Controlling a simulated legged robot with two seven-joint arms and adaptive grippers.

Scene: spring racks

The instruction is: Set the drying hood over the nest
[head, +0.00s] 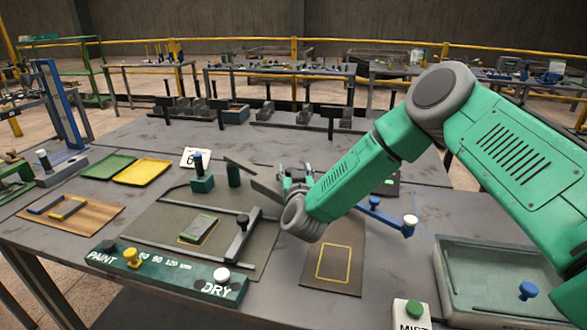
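My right arm reaches in from the right, and its gripper (286,186) is over the middle of the table, behind the yellow-outlined mat. Its fingers are small and partly hidden by the wrist, so I cannot tell whether they are open or hold anything. A see-through grey box with a blue knob (528,290), which looks like the drying hood, is at the right, partly covered by my arm. A small green plate (199,228) lies in a yellow-outlined spot on the dark mat, which may be the nest. My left gripper is not in view.
A green panel marked PAINT and DRY (165,272) lies along the front edge. Green (108,166) and yellow (142,172) trays are at left.

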